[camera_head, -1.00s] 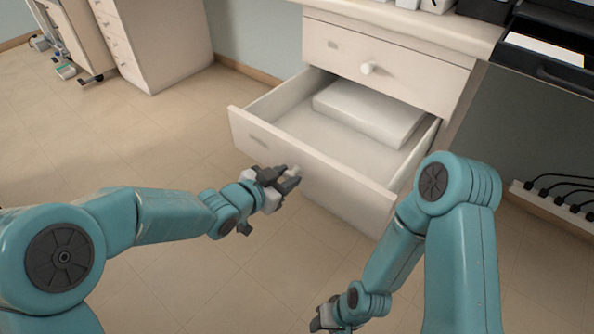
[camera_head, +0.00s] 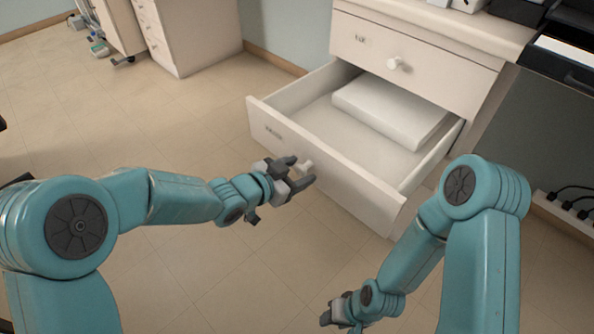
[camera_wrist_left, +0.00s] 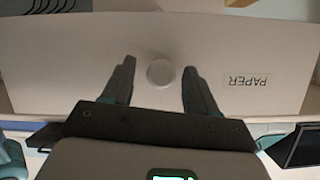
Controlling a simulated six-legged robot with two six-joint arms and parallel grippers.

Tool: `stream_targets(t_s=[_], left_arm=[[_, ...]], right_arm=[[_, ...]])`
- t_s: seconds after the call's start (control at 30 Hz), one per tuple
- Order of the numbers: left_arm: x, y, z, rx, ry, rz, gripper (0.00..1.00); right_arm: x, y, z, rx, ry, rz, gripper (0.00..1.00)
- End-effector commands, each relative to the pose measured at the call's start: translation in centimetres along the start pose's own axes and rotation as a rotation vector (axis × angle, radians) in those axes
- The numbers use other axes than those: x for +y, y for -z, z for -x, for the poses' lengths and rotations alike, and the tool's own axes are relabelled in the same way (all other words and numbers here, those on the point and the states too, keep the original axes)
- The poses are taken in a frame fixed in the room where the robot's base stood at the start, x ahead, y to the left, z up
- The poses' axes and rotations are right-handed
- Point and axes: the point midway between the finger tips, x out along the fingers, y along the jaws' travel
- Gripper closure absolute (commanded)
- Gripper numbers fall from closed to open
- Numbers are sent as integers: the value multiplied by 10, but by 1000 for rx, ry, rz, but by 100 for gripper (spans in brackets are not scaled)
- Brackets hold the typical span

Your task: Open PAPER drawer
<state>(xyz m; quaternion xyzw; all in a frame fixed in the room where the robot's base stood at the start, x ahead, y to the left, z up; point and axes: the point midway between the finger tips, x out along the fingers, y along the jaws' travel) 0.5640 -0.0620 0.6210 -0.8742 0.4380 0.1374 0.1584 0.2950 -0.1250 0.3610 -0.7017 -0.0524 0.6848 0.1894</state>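The PAPER drawer (camera_head: 330,172) is the lower drawer of the white desk and stands pulled far out. A thick white stack (camera_head: 390,112) lies inside it. Its front, with the label PAPER (camera_wrist_left: 247,80), faces the left wrist view. Its round white knob (camera_wrist_left: 159,73) sits between the two dark fingers of my left gripper (camera_head: 300,171), with a gap on each side. The left gripper is open around the knob. My right gripper (camera_head: 338,312) is low at the bottom of the head view, away from the drawer; its fingers are too unclear to read.
The upper drawer (camera_head: 415,68) with its own knob is shut above. A white cabinet (camera_head: 190,35) stands at the back left. Black cables and sockets (camera_head: 572,208) are at the right. The floor left of the drawer is clear.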

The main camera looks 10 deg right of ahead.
Motion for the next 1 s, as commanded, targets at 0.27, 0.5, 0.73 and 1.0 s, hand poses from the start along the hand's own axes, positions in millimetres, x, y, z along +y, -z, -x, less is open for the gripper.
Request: stream_targets(t_s=[0.27, 0.5, 0.73, 1.0], left_arm=[[0, 2, 11, 0, 3, 2, 42], [-1, 4, 68, 0, 6, 3, 42], [-1, 4, 126, -1, 5, 2, 42], [0, 1, 161, 0, 2, 1, 42]], right_arm=[[-2, 0, 3, -1, 0, 1, 57], [-9, -4, 18, -10, 1, 10, 57], [-15, -6, 32, -15, 2, 16, 57], [-18, -6, 40, -15, 2, 15, 57]])
